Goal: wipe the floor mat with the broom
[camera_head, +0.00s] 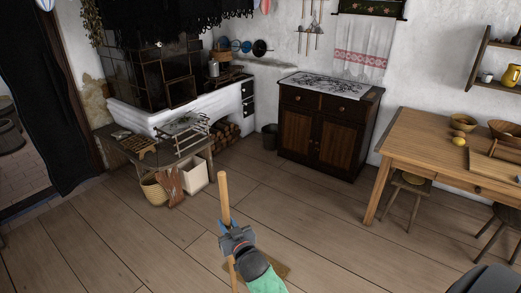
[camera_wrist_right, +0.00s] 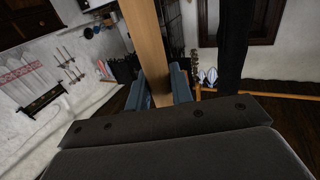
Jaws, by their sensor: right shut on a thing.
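The broom's wooden handle (camera_head: 223,196) stands nearly upright in the head view, its upper end free above my right gripper (camera_head: 236,240). The gripper's blue fingers are shut around the handle. In the wrist view the handle (camera_wrist_right: 148,40) runs between the two fingers (camera_wrist_right: 164,92). The handle shows again just below the gripper, but the broom's lower end is hidden or out of frame. A flat tan patch (camera_head: 281,271), seemingly the floor mat, lies on the floor behind my gripper and is mostly covered by it. My left gripper is not in view.
A wooden table (camera_head: 415,135) with stools stands at the right. A dark cabinet (camera_head: 322,130) and a bucket (camera_head: 270,137) are at the back. A bench (camera_head: 170,155), a basket (camera_head: 153,190) and a white box (camera_head: 194,175) stand left. The plank floor (camera_head: 300,210) between is clear.

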